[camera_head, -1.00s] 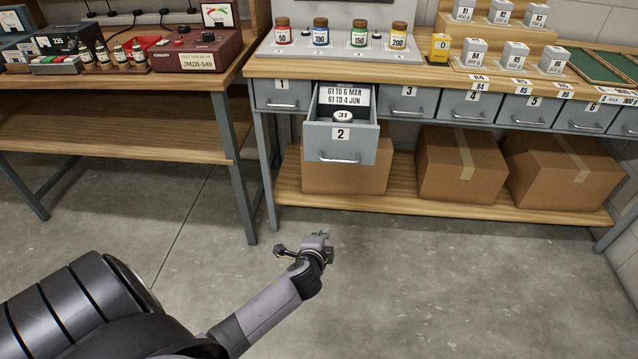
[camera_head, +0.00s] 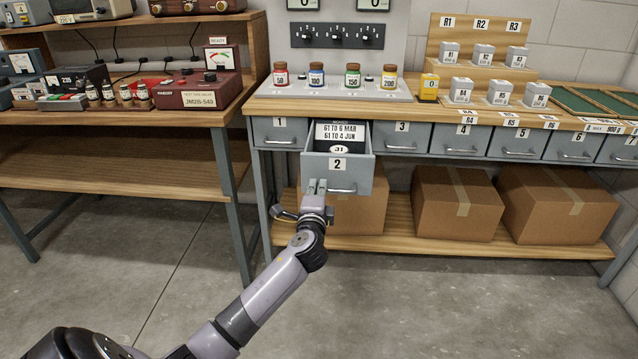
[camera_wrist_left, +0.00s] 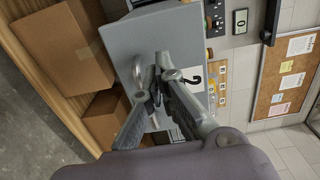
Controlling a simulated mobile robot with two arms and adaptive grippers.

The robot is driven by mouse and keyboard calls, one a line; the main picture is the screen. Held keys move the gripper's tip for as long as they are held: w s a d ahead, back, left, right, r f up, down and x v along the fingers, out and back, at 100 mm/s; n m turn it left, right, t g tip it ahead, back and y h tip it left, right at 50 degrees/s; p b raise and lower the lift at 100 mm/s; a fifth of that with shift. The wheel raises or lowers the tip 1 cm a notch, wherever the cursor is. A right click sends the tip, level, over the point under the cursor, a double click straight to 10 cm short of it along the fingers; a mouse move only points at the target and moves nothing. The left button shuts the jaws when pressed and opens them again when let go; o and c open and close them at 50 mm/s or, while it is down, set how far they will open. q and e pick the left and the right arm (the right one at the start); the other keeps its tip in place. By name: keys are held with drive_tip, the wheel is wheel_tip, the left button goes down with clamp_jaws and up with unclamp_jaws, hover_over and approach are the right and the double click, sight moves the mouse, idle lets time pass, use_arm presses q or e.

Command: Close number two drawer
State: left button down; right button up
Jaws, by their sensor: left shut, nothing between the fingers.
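The number two drawer (camera_head: 338,178) is grey and pulled out from the bench, with a "2" label and a bar handle (camera_head: 342,190). Cards and a round item marked 31 show inside it. My left gripper (camera_head: 317,186) is shut and empty, at the left part of the drawer front, beside the handle. In the left wrist view the shut fingertips (camera_wrist_left: 162,66) are at the drawer front (camera_wrist_left: 190,45), between its handle (camera_wrist_left: 138,75) and the 2 label. I cannot tell whether they touch it. My right gripper is not in view.
Drawers 1 (camera_head: 279,130), 3 (camera_head: 401,138) and 4 (camera_head: 463,141) beside it are flush with the bench. Cardboard boxes (camera_head: 455,205) stand on the lower shelf. Small jars (camera_head: 316,76) stand on the top. The floor in front is clear.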

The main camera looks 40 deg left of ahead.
sight(320, 174)
use_arm(q)
drive_tip(key=shift+x, duration=1.8)
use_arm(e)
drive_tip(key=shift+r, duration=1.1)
use_arm(q)
drive_tip(key=shift+w+b, duration=0.2)
drive_tip(key=shift+b, duration=0.1)
